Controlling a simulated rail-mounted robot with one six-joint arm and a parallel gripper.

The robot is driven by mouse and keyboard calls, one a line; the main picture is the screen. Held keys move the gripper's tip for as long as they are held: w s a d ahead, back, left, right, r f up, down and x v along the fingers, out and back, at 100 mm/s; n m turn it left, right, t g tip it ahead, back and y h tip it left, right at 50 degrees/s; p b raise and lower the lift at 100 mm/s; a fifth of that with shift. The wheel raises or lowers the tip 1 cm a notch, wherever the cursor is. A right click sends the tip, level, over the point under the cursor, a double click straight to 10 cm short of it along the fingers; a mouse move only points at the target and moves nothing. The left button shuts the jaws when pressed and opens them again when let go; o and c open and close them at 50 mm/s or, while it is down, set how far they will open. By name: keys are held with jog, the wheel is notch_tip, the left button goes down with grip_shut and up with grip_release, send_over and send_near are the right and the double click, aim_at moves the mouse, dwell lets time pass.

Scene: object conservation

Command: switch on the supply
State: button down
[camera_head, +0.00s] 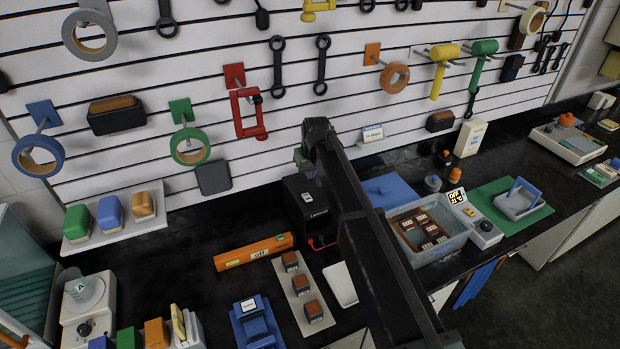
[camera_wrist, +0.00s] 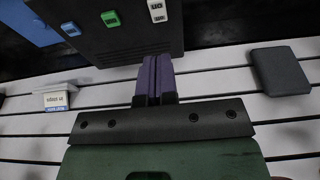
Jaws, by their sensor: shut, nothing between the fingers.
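The supply appears to be the black box (camera_head: 298,214) on the bench against the slatted wall. It has a white piece on top, small lettering and a red lead on its front. I cannot tell the switch position. My gripper (camera_head: 304,163) is above and behind the box, partly hidden by my arm. Its purple fingers (camera_wrist: 156,72) are together and empty, overlapping the box's edge in the wrist view; contact cannot be told.
A grey block (camera_head: 213,178) hangs on the wall left of the box. An orange bar (camera_head: 253,252) lies in front. A blue lid (camera_head: 388,189) and a clear bath (camera_head: 440,240) with an OFF display (camera_head: 456,197) stand to the right. A small sign (camera_head: 373,134) sits on the wall.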

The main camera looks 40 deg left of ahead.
aim_at(308, 199)
jog(key=b+x, duration=0.2)
jog(key=x, duration=0.1)
jog(key=b+x, duration=0.3)
jog(key=d+b+x, duration=0.1)
jog(key=b+x, duration=0.2)
jog(key=x, duration=0.1)
jog(key=shift+s+f, duration=0.15)
jog(key=shift+s, duration=0.1)
jog(key=shift+f+b, duration=0.45)
jog(key=shift+b, duration=0.25)
jog(key=shift+r, duration=0.15)
